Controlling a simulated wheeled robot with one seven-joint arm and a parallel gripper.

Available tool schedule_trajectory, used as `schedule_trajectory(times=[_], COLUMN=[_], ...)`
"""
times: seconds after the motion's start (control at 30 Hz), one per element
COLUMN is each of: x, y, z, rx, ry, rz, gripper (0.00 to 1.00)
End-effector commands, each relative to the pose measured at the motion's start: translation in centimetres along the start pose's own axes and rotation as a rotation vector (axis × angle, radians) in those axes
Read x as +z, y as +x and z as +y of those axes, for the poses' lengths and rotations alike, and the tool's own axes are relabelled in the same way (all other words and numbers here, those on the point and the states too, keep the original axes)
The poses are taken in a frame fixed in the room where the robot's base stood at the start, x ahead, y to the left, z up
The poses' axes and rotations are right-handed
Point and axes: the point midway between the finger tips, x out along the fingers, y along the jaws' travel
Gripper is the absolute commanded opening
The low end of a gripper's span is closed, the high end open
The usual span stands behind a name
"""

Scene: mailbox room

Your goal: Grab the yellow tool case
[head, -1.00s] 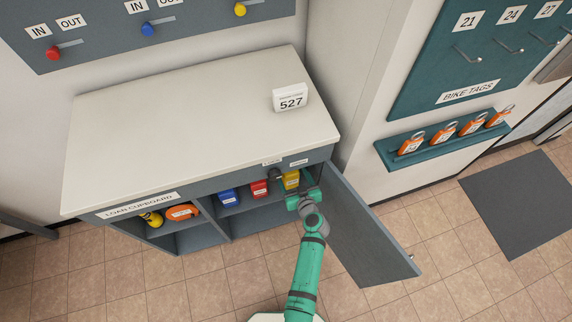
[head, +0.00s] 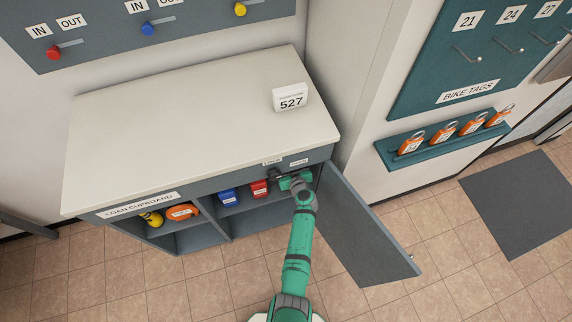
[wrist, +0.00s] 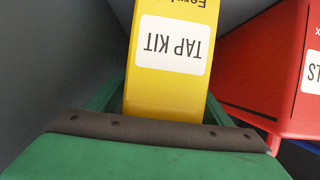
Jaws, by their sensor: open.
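The yellow tool case (wrist: 172,60), labelled TAP KIT, fills the middle of the wrist view. In the head view my arm hides it. My gripper (head: 297,181) is at the right end of the open cupboard, where the case stands. In the wrist view my green gripper (wrist: 163,100) is open, with a finger edge showing on each side of the case's near part. I cannot tell whether either finger touches it.
A red case (head: 260,189) stands close beside the yellow one, and a blue case (head: 228,197) is farther left. The cupboard's open door (head: 368,235) stands to the right of my arm. The cupboard top (head: 190,125) hangs over the shelf.

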Motion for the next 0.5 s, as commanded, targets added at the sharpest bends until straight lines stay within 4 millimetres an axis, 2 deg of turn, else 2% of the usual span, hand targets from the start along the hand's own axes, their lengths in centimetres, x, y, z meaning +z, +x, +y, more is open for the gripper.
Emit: schedule_trajectory(times=[0.27, 0.37, 0.5], x=[-0.02, -0.02, -0.02], y=[0.3, 0.29, 0.28], z=[0.0, 0.01, 0.01], rx=[0.0, 0.0, 0.0], ry=[0.0, 0.0, 0.0], rz=[0.0, 0.0, 0.0], gripper=[0.73, 0.52, 0.18])
